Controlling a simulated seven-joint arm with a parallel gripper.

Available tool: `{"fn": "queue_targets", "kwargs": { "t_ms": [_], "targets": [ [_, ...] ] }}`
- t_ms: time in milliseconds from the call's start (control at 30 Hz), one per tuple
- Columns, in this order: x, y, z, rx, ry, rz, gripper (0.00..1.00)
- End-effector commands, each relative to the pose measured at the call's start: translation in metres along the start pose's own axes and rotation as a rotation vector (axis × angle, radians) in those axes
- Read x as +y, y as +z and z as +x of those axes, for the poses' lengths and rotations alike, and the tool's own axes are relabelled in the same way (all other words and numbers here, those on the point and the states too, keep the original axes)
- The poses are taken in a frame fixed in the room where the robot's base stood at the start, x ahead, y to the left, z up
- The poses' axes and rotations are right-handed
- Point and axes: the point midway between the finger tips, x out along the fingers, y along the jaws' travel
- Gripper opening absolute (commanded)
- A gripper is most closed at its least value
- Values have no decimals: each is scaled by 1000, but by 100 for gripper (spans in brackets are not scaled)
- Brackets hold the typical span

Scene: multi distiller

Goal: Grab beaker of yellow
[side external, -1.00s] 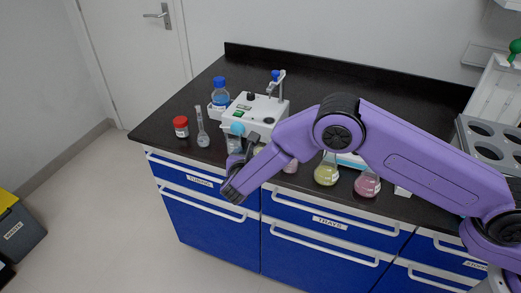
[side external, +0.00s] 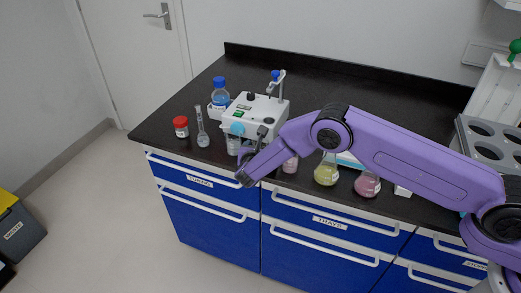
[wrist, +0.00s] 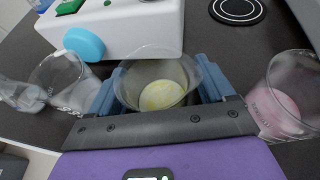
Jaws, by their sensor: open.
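A clear glass beaker with pale yellow contents (wrist: 162,94) stands in the middle of the wrist view. My gripper (wrist: 160,82) is open, with one blue finger on each side of this beaker. I cannot tell whether the fingers touch the glass. In the side view my gripper (side external: 245,160) is at the counter's front edge, mostly hidden by my wrist. The yellow beaker is hidden behind my arm there.
A beaker with pink contents (wrist: 280,108) stands close on the right and a clear beaker (wrist: 66,82) on the left. The white device with a teal knob (wrist: 84,44) is just behind. A yellow flask (side external: 326,174) and pink flask (side external: 367,184) stand further right.

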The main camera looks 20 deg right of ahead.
Motion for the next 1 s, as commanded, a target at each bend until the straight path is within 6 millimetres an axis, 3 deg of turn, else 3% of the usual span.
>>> {"fn": "queue_targets", "kwargs": {
  "t_ms": [100,267,300,667,1000],
  "targets": [
    [0,0,0,0,-1,1,82],
    [0,0,0,0,-1,1,30],
    [0,0,0,0,-1,1,24],
    [0,3,-1,-1,0,2,24],
    [-2,33,-15,-1,-1,2,24]
  ]
}}
